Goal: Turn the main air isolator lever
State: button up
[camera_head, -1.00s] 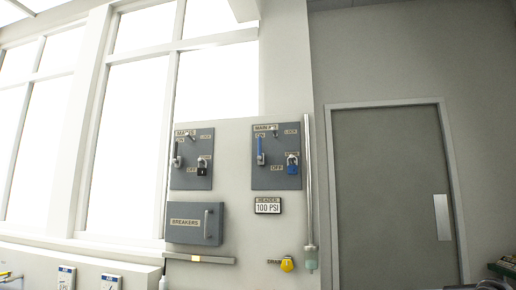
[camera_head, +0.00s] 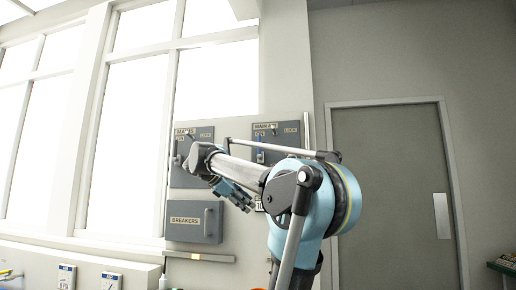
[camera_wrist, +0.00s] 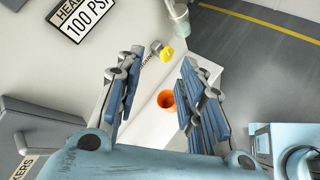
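The main air isolator panel (camera_head: 289,140) is a grey plate on the white wall board, the right one of two. In the head view my arm hides its lower part and most of its blue lever (camera_head: 261,140), whose upper end points up near the ON label. My gripper (camera_head: 236,195) is in front of the board, below and left of this lever and apart from it. In the wrist view my gripper (camera_wrist: 160,63) is open, with its two blue fingers spread and nothing between them. The isolator lever is not in the wrist view.
The mains panel (camera_head: 205,170) is left of the isolator, above the breakers box (camera_head: 194,222). The wrist view shows the 100 PSI header sign (camera_wrist: 86,17), a yellow drain handle (camera_wrist: 167,53) and an orange round container (camera_wrist: 166,99) below. A grey door (camera_head: 393,190) is at right.

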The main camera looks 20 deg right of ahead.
jog(key=w+a+r+n+t+h, duration=0.1)
jog(key=w+a+r+n+h, duration=0.25)
jog(key=r, duration=1.05)
jog(key=w+r+n+t+h, duration=0.2)
jog(key=w+r+n, duration=0.35)
jog(key=r, duration=0.95)
jog(key=shift+m, duration=0.6)
jog(key=x, duration=1.1)
jog(key=w+x, duration=0.1)
jog(key=x, duration=0.5)
jog(key=shift+f, duration=0.2)
grip_shut()
